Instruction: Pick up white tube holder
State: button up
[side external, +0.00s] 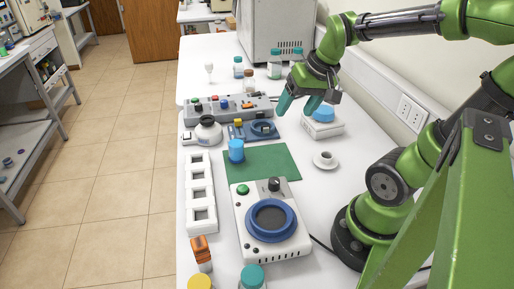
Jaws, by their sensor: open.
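A blue cup (236,151) stands on the green mat (272,163), near the rack. A device with a blue ring (271,220) stands right of the rack's front end. An orange-topped item (201,248) stands just in front of the rack. A small white cup (325,158) sits right of the mat.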

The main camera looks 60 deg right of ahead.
jog(key=s+d+f+g, duration=0.3)
jog(key=s+d+g, duration=0.15)
jog(key=d, duration=0.75)
jog(key=n, duration=0.1)
send_near(326, 160)
jog(key=f, duration=0.2)
jog(key=d+f, duration=0.1)
jog(key=f, duration=0.2)
jog(key=d+f, duration=0.1)
jog(key=f, duration=0.2)
jog(key=shift+w, duration=0.2)
jog(key=shift+c, duration=0.2)
